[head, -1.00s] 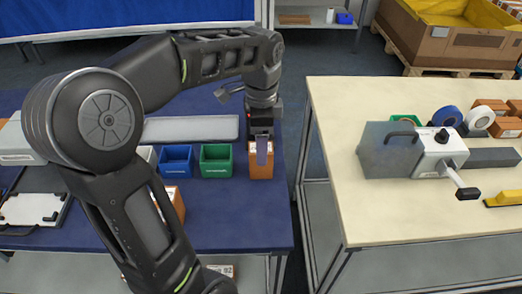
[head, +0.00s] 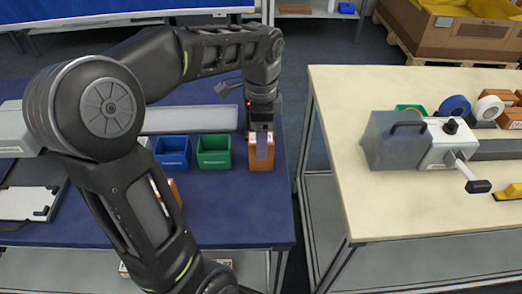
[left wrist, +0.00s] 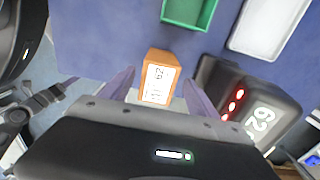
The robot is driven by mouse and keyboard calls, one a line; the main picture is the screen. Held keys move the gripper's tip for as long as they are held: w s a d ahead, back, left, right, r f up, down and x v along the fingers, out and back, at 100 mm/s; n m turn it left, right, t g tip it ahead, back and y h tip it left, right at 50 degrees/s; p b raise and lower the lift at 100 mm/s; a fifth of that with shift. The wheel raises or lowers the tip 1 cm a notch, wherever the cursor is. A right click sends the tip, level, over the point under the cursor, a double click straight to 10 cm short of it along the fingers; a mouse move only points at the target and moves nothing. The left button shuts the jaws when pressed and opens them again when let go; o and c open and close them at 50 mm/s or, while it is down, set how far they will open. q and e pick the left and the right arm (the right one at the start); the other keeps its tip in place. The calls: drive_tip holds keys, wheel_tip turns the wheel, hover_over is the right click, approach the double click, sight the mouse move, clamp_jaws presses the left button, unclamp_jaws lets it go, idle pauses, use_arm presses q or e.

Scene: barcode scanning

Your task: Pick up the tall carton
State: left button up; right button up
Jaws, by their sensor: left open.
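The tall carton (head: 261,163) is an orange-brown box with a white label, upright near the right edge of the blue table. It also shows in the left wrist view (left wrist: 158,82), top centre, its label facing my gripper. My left gripper (head: 263,146) is open at the carton, one finger covering part of it in the head view. In the left wrist view my left gripper's two fingers (left wrist: 158,77) lie to either side of the carton, with a narrow gap to it. Contact cannot be told. My right gripper is not in view.
A green bin (head: 214,153) and a blue bin (head: 172,152) stand left of the carton. A grey tray (head: 190,119) lies behind them. Another carton is partly hidden by my left arm. The cream table (head: 400,205) with a grey machine (head: 440,145) stands right, across a gap.

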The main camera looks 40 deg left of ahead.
use_arm(q)
drive_tip(key=shift+f, duration=0.75)
drive_tip(key=shift+s+d+f+p, duration=0.1)
drive_tip(key=shift+f+p, duration=0.05)
drive_tip(key=shift+f, duration=1.15)
drive_tip(key=shift+s+f+p, duration=0.1)
drive_tip(key=shift+f+p, duration=0.05)
drive_tip(key=shift+f, duration=1.15)
drive_tip(key=shift+w, duration=0.1)
clamp_jaws()
